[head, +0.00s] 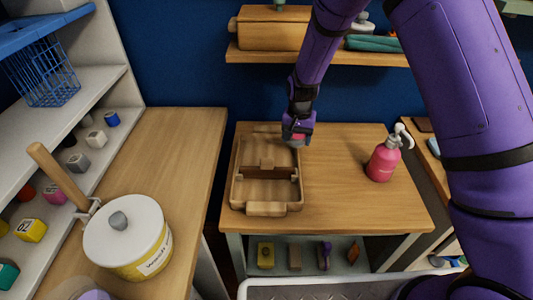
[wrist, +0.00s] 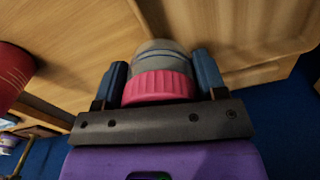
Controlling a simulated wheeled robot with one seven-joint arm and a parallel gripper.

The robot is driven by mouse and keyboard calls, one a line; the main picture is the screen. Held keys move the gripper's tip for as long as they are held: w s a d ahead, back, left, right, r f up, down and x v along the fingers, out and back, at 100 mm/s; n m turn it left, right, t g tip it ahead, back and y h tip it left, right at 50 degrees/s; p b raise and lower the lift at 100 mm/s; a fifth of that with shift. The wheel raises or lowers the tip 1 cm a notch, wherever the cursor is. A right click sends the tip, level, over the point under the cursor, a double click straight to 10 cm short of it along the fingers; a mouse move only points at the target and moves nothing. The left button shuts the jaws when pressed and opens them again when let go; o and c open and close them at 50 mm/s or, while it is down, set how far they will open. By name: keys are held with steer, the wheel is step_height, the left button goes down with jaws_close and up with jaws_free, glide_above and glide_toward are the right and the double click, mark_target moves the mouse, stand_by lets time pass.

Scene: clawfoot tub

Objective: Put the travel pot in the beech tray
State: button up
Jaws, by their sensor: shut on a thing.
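The travel pot is a small jar with a pink ribbed lid (wrist: 158,87) and a greyish clear body (wrist: 160,52). My gripper (wrist: 161,72) is shut on it, with one dark blue finger on each side. In the head view my gripper (head: 297,136) holds the pot at the back right edge of the beech tray (head: 238,180). The tray is a shallow wooden box with handles at its ends and a divider across it. I cannot tell whether the pot is over the rim or just outside it, nor its exact height.
A pink spray bottle (head: 383,160) stands to the right on the same table (head: 350,205). A white lidded pot (head: 125,235) stands on the left counter. A wall shelf (head: 320,57) with several items is behind my arm. The table's front right is clear.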

glide_toward(267, 153)
steer(key=s, duration=0.2)
steer(key=shift+s, duration=0.35)
step_height(267, 153, down, 3)
steer(key=shift+d+r, duration=0.1)
steer(key=shift+r, duration=0.1)
steer(key=shift+f, duration=2.2)
steer(key=shift+f, duration=0.1)
steer(key=o, duration=0.9)
steer(key=shift+o, duration=0.2)
step_height(267, 153, up, 8)
steer(key=shift+f, duration=0.15)
